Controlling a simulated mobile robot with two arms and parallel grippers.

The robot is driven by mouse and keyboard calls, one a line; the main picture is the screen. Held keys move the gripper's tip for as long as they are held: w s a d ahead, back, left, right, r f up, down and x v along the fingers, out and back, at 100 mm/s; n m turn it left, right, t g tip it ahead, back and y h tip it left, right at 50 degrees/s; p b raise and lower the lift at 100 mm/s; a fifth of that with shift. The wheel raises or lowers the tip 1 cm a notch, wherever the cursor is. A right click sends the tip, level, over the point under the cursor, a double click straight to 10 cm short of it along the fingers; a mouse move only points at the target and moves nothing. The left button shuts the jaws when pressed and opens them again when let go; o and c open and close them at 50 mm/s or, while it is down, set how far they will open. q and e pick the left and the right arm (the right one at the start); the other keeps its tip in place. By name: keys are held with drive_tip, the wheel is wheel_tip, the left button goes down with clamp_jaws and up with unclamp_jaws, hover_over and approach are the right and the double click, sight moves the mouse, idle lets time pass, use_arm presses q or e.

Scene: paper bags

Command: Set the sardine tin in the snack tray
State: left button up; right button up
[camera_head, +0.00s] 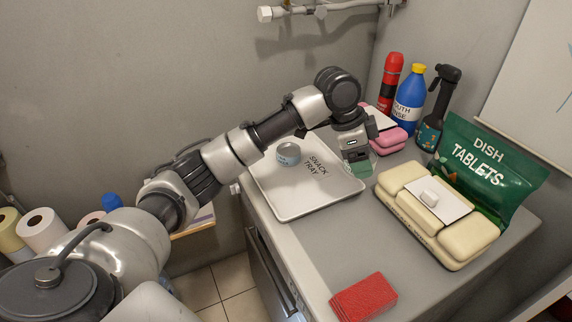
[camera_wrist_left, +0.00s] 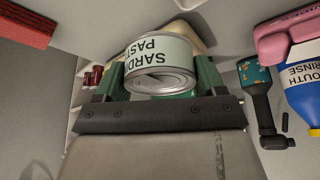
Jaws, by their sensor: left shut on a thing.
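The sardine tin (camera_wrist_left: 163,52), a short metal can with a pale green label reading "SARD… PAST…", sits between the green fingers of my left gripper (camera_head: 359,168) in the left wrist view. The gripper is shut on it. In the head view this gripper hangs at the right edge of the snack tray (camera_head: 317,207), and I cannot make out the tin there. The tray is a shallow pale tray with "SNACK TRAY" printed on its floor. Another small round tin (camera_head: 288,154) with a blue-white label stands inside it. My right gripper is not in view.
Right of the tray stand a cream three-part container (camera_head: 438,215) and a green dish tablets bag (camera_head: 486,165). Behind are a mouth rinse bottle (camera_head: 408,100), a dark spray bottle (camera_head: 437,108), a red bottle (camera_head: 390,82) and a pink case (camera_head: 388,138). A red block (camera_head: 363,298) lies in front.

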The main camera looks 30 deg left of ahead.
use_arm(q)
hover_over(315, 187)
drive_tip(key=f, duration=0.6)
drive_tip(key=shift+s+a+f, duration=0.1)
drive_tip(key=shift+s+a, duration=0.1)
drive_tip(key=shift+a, duration=0.05)
drive_tip(key=shift+a+f, duration=0.15)
drive_tip(key=shift+a, duration=0.15)
drive_tip(key=shift+a+f, duration=0.1)
drive_tip(key=shift+f, duration=0.4)
wheel_tip(315, 187, down, 3)
drive_tip(key=shift+f, duration=0.1)
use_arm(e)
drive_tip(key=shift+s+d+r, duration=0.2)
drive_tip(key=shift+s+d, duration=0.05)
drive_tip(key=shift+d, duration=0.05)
use_arm(q)
drive_tip(key=shift+f, duration=0.1)
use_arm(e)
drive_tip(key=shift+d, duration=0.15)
use_arm(q)
drive_tip(key=o, duration=1)
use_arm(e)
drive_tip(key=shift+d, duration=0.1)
